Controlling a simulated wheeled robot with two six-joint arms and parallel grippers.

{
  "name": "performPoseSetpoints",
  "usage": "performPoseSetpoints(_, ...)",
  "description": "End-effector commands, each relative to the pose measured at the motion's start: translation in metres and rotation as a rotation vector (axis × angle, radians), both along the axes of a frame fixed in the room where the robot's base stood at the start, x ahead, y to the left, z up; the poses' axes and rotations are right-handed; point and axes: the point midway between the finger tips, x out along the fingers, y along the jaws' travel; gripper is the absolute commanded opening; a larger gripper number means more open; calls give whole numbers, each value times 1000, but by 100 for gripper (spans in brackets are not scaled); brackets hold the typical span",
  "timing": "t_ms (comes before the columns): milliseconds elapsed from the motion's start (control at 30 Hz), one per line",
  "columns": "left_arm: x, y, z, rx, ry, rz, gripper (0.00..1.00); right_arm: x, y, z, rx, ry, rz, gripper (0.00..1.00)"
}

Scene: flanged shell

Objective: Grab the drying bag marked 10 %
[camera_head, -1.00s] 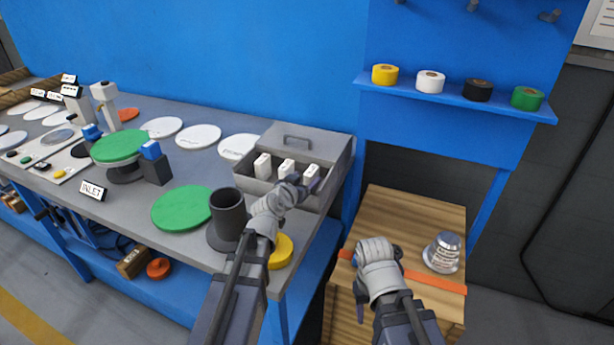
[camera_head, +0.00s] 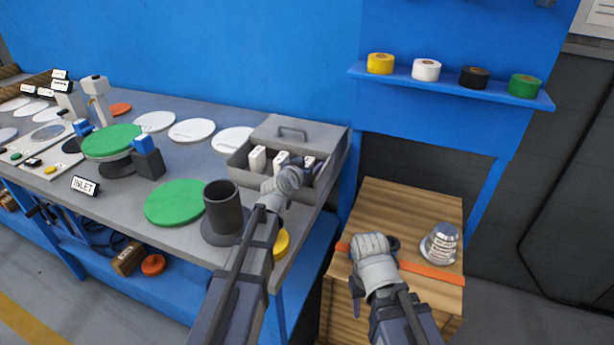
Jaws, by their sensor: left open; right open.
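Several white drying bags stand upright in an open grey box (camera_head: 240,165) on the bench. One bag (camera_head: 257,159) is at the left, one (camera_head: 281,162) in the middle, and one at the right (camera_head: 308,163) is partly covered by my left gripper. The markings on the bags are too small to read. My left gripper (camera_head: 306,172) is open at the front right of the box, close to the right bag; its wrist hides part of the box front. My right gripper (camera_head: 391,245) is open and empty above the wooden crate, its fingers mostly hidden behind its wrist.
A dark cylinder (camera_head: 223,208), a green disc (camera_head: 174,203) and a yellow piece (camera_head: 282,243) are near my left arm. Tape rolls sit on the blue shelf (camera_head: 450,86).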

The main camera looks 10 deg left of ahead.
Motion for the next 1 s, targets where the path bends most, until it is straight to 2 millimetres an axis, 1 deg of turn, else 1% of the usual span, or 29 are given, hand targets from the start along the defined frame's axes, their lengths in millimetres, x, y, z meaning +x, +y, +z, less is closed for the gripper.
performPoseSetpoints(33, 11, -1, -5, -1, 0, 0, 72, 0, 0, -5, 0, 0, 0, 50)
performPoseSetpoints(100, 16, -3, -6, -1, -1, 0, 72, 0, 0, -6, 0, 0, 0, 50)
performPoseSetpoints(333, 15, -3, -5, -1, -1, 0, 71, 0, 0, -5, 0, 0, 0, 50)
performPoseSetpoints(900, 14, -3, -5, -1, 0, 0, 7, 0, 0, -5, 0, 0, 0, 50)
performPoseSetpoints(967, 14, -3, -5, -1, 0, 0, 0, 0, 0, -5, 0, 0, 0, 50)
performPoseSetpoints(1000, 14, -3, -5, -1, 0, 0, 0, 0, 0, -5, 0, 0, 0, 50)
